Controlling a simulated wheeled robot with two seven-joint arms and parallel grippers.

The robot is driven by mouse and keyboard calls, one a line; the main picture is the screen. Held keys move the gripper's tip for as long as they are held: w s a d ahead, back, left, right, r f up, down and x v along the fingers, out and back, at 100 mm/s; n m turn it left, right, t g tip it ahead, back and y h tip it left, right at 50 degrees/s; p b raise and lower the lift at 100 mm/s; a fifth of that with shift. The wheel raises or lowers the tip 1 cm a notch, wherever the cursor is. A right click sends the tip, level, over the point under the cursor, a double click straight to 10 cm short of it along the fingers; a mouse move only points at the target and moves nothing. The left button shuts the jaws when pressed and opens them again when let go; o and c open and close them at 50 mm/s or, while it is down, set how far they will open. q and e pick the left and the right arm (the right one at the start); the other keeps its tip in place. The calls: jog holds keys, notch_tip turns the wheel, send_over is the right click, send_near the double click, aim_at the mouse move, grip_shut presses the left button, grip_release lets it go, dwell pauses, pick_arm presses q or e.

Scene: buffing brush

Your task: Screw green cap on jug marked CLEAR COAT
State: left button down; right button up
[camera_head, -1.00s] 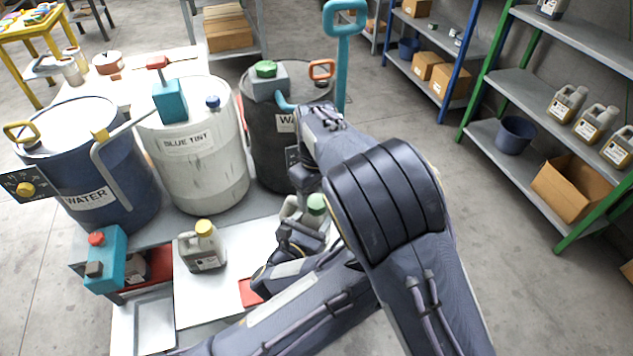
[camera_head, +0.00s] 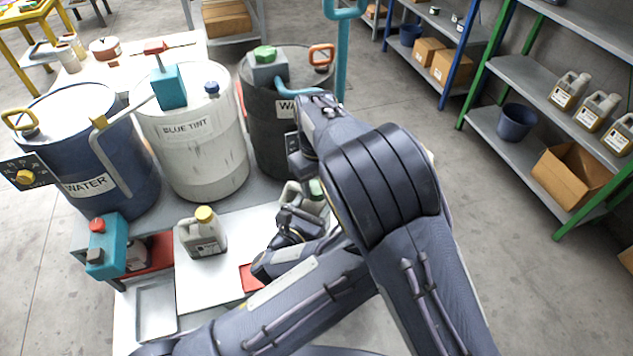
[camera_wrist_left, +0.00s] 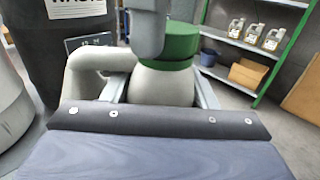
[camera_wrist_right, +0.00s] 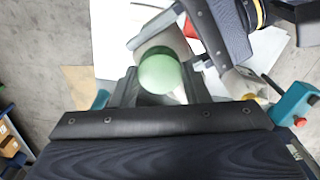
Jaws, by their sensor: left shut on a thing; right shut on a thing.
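A pale jug stands at the front of the bench, mostly hidden by my arms in the head view (camera_head: 291,193). My left gripper (camera_head: 290,222) is shut on its neck; the left wrist view shows the neck (camera_wrist_left: 160,86) between the fingers and the handle at left. The green cap (camera_wrist_left: 181,42) sits at the top of the neck, partly covered by a grey finger of my right gripper (camera_wrist_left: 148,30). In the right wrist view the cap (camera_wrist_right: 160,70) is between the right fingers. Whether its thread is engaged cannot be seen. The held jug's label is hidden.
A yellow-capped jug (camera_head: 204,236) stands left on the bench, near a teal box (camera_head: 107,247) and a grey tray (camera_head: 156,306). Drums marked WATER (camera_head: 100,150) and BLUE TINT (camera_head: 195,150) and a dark drum (camera_head: 262,140) stand behind. Shelves (camera_head: 520,155) are at right.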

jog(key=m, duration=0.3)
jog(key=shift+m, duration=0.4)
jog(key=o, duration=1.2)
jog(key=shift+r, duration=0.1)
notch_tip(320, 180, up, 12)
jog(key=shift+f, duration=0.1)
